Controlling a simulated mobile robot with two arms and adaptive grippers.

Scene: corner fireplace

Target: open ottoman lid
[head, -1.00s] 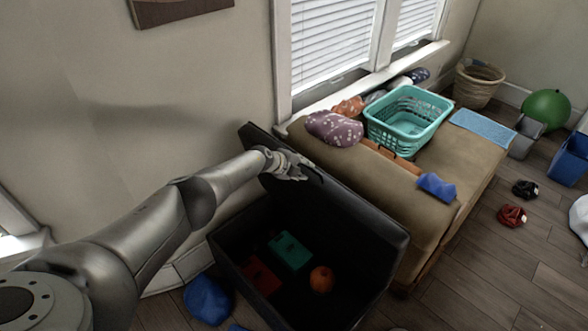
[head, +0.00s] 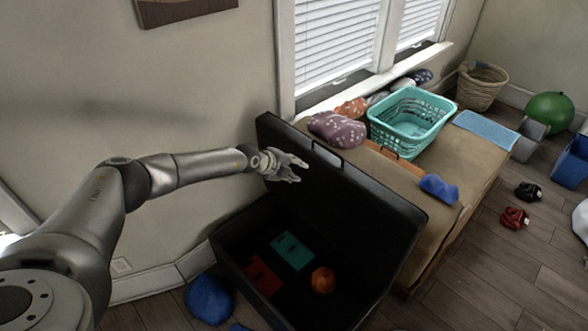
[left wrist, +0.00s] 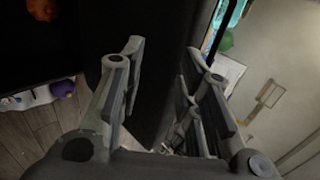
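The black ottoman (head: 232,265) stands against the wall with its lid (head: 350,190) raised steeply, leaning toward the bench. A handle (head: 327,154) shows on the lid's upper edge. Inside lie a green box (head: 292,251), a red box (head: 262,275) and an orange round thing (head: 323,280). My left gripper (head: 292,170) is open and empty in front of the lid's inner side, near its left end, away from the handle. In the left wrist view its two fingers (left wrist: 165,95) are spread apart, with the dark lid beyond them. My right gripper is in neither view.
A tan bench (head: 460,185) behind the lid carries a teal basket (head: 410,120), a patterned purple bundle (head: 338,129) and a blue cloth (head: 438,187). A blue item (head: 209,298) lies on the floor left of the ottoman.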

